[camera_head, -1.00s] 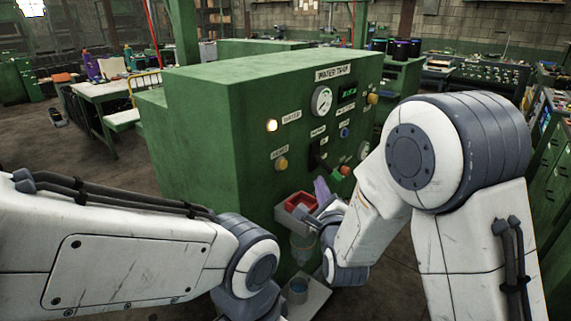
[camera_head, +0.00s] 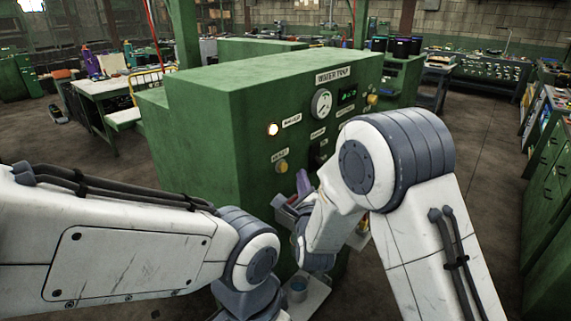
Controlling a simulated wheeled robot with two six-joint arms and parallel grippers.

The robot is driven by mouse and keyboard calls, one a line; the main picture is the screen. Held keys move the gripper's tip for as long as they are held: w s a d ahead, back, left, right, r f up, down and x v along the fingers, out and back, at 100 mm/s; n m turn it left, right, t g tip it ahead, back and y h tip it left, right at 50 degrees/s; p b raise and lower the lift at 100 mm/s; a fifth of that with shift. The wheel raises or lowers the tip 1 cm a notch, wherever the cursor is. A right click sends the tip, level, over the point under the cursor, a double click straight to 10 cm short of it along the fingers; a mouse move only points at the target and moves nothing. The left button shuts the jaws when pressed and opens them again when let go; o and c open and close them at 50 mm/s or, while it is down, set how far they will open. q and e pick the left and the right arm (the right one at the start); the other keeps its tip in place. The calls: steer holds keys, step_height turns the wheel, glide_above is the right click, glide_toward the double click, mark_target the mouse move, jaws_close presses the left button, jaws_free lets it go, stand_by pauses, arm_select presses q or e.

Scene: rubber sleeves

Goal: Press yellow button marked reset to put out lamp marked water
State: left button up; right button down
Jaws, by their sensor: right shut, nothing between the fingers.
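The yellow button (camera_head: 281,166) sits on the front of the green machine (camera_head: 200,150), under a small label that is too blurred to read surely. Above it, the lamp (camera_head: 273,129) beside the label that appears to read WATER glows warm white. My right gripper (camera_head: 283,203) is shut and empty, just below the yellow button and apart from it. My right arm hides part of the panel. My left arm reaches in from the left; its gripper is out of view below.
The panel also carries a round gauge (camera_head: 321,103), a green display (camera_head: 348,96) and another yellow knob (camera_head: 372,100). A purple thing (camera_head: 303,182) shows by my right gripper. A grey cup (camera_head: 298,289) stands on a low shelf below.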

mark_target(283, 167)
steer(key=shift+w+a+b, duration=0.5)
steer(key=shift+w+a, duration=0.3)
steer(key=shift+a, duration=0.25)
stand_by(1.4)
steer(key=shift+w+a+b, duration=0.25)
steer(key=shift+a+b, duration=0.1)
steer(key=shift+b, duration=0.15)
